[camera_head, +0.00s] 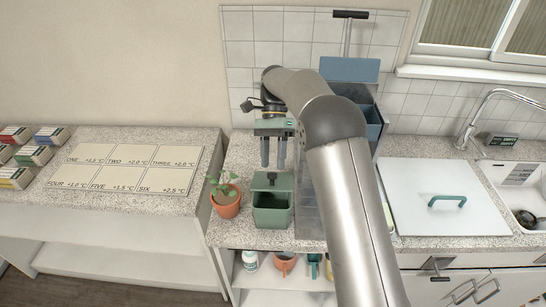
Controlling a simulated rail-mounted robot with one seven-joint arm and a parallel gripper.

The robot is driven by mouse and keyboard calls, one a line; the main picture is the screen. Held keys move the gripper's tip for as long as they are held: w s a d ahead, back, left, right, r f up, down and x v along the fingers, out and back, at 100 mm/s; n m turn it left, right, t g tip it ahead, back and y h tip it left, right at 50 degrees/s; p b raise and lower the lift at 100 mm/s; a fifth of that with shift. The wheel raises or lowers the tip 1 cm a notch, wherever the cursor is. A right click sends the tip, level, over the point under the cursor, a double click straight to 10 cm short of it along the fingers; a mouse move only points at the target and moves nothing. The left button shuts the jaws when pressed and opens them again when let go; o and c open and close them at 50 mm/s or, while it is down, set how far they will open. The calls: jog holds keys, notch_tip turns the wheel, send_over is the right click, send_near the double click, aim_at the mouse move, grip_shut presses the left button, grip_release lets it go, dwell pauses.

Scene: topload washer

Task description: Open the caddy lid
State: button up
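The green caddy (271,217) stands on the speckled counter. Its green lid (284,181) shows as a panel at the back of the caddy, with a small dark knob (271,177) near its middle. A darker green area shows in front of the lid; I cannot tell for sure how far the lid is tilted. My gripper (273,164) points down just above and behind the knob. Its two grey fingers are apart with a gap between them, and nothing shows held. Contact with the lid or knob cannot be made out.
A potted plant (226,199) stands close left of the caddy. A grey metal unit with a raised blue lid (349,69) is behind and right, partly hidden by my arm. A white panel with a green handle (442,190) and a sink (524,190) lie further right.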

jog(key=s+d+r+b, duration=0.2)
jog(key=s+r, duration=0.4)
jog(key=s+d+r+b, duration=0.1)
jog(key=s+d+r, duration=0.1)
jog(key=s+r, duration=0.5)
jog(key=shift+d+b, duration=0.4)
jog(key=shift+s, duration=0.1)
